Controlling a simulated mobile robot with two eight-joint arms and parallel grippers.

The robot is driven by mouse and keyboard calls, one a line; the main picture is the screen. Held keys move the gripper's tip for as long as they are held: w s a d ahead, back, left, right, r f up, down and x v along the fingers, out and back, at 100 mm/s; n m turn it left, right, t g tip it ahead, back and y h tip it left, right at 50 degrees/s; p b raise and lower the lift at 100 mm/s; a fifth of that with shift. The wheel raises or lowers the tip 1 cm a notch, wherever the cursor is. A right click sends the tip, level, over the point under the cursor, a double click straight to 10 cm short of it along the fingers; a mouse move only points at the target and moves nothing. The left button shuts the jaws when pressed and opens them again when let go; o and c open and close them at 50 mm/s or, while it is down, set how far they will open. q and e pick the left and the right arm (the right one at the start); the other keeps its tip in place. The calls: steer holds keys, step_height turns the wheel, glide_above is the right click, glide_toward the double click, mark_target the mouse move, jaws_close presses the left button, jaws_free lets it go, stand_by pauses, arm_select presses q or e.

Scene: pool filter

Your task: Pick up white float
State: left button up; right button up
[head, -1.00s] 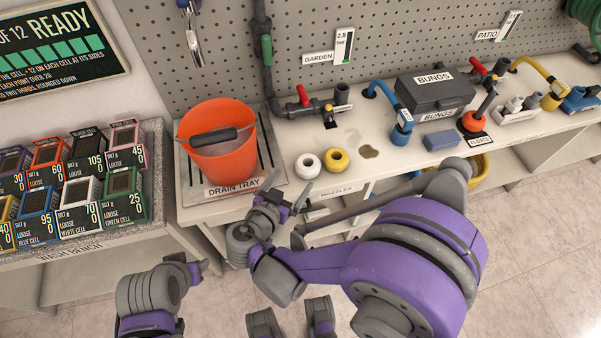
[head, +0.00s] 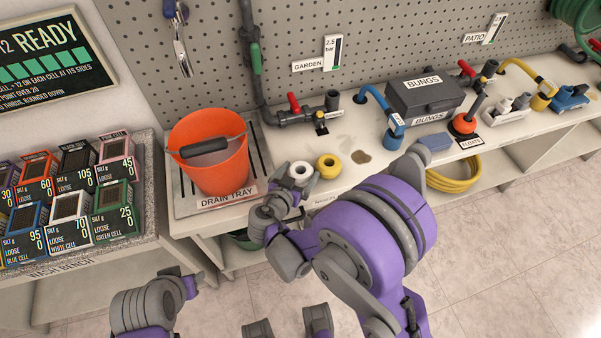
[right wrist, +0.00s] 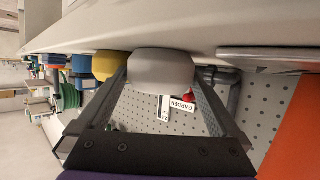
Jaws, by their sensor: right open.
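The white float (head: 301,170) is a small round ring lying on the bench, just right of the drain tray. My right gripper (head: 299,180) is open, with its fingers on either side of the float at bench height. In the right wrist view the white float (right wrist: 160,70) shows large between the two finger tips; I cannot tell whether they touch it. The yellow float (head: 329,166) lies close beside it on the right. My left gripper (head: 190,282) is low at the left, away from the bench; its jaw state is unclear.
An orange bucket (head: 212,165) stands on the drain tray (head: 183,202) left of the float. A garden valve pipe (head: 290,116) is behind. Cell boxes fill the left bench.

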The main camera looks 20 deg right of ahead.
steer(key=c, duration=1.2)
step_height(320, 180, up, 10)
steer(key=shift+r+p, duration=0.1)
steer(key=shift+p, duration=0.95)
